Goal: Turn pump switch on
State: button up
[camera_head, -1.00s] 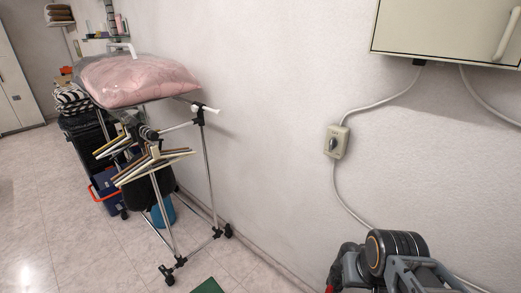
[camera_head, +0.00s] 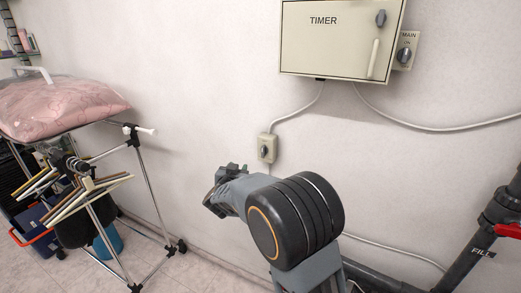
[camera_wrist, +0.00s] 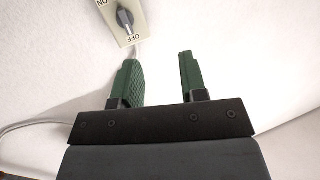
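A small beige wall switch box with a dark rotary knob (camera_head: 264,151) hangs on the white wall below the timer box, a cable running into its top. In the wrist view the switch (camera_wrist: 126,18) shows at the top, with ON and OFF lettering above and below its knob; part of it is cut off by the frame. My gripper (camera_wrist: 158,72) has two green fingers, spread apart with nothing between them. The switch lies beyond the left fingertip, apart from it. In the head view my gripper (camera_head: 232,168) is just below and left of the switch.
A beige TIMER box (camera_head: 340,42) is on the wall above, with a MAIN switch (camera_head: 404,52) at its right. A drying rack (camera_head: 150,185) with a pink bag (camera_head: 60,108) and hangers stands left. Dark pipes (camera_head: 480,245) with a red handle are at lower right.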

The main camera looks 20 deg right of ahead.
aim_at(262, 153)
jog(key=w+d+h+p, duration=0.1)
jog(key=w+d, duration=0.2)
jog(key=d, duration=0.1)
jog(key=w+d+m+g+h+p, duration=0.1)
jog(key=w+d+h, duration=0.1)
jog(key=d, duration=0.2)
jog(key=w+d+f+m+g+h+p, duration=0.1)
jog(key=w+d+p, duration=0.1)
jog(key=w+d, duration=0.1)
jog(key=shift+w+d, duration=0.35)
jog(key=shift+d, duration=0.35)
jog(key=shift+a+f, duration=0.1)
grip_shut()
